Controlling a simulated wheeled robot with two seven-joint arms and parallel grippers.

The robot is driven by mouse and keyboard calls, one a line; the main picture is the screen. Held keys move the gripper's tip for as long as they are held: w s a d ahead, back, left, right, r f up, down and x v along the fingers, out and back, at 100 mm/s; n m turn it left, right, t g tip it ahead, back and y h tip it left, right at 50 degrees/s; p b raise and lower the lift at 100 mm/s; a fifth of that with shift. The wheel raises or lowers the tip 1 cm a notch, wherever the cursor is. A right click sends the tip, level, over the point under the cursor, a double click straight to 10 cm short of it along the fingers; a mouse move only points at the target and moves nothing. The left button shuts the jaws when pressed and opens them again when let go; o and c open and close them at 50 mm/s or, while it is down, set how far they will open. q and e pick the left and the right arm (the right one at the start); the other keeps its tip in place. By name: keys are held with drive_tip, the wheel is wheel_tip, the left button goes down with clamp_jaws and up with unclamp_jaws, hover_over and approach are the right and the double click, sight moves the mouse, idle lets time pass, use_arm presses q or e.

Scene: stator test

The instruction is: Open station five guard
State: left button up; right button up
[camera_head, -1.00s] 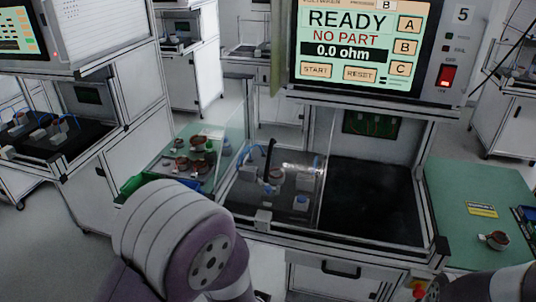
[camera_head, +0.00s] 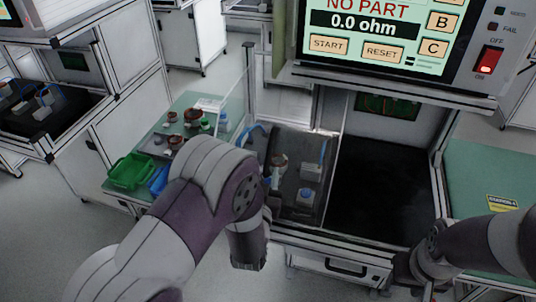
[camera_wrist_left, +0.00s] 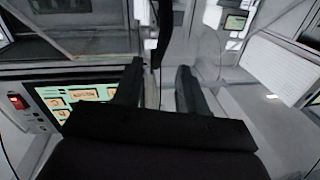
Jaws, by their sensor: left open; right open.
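Station five is the bench under the screen (camera_head: 380,45). A clear panel with a pale edge (camera_head: 333,180), seemingly the guard, stands over the left half of its dark bay.
The bay's right half (camera_head: 385,190) is bare black. A green side table (camera_head: 200,100) at left holds parts, a green bin (camera_head: 131,171) and a blue bin (camera_head: 158,180). Another green table (camera_head: 490,170) is at right. A drawer (camera_head: 345,268) is below the bay.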

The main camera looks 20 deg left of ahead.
sight(269, 156)
use_arm(q)
drive_tip(key=w, duration=0.3)
drive_tip(key=shift+w+a+p, duration=0.25)
drive_tip(key=shift+w+p, duration=0.05)
drive_tip(key=shift+w, duration=0.05)
drive_tip(key=shift+w+r, duration=0.15)
drive_tip(key=shift+w, duration=0.75)
drive_tip(key=shift+s, duration=0.1)
clamp_jaws()
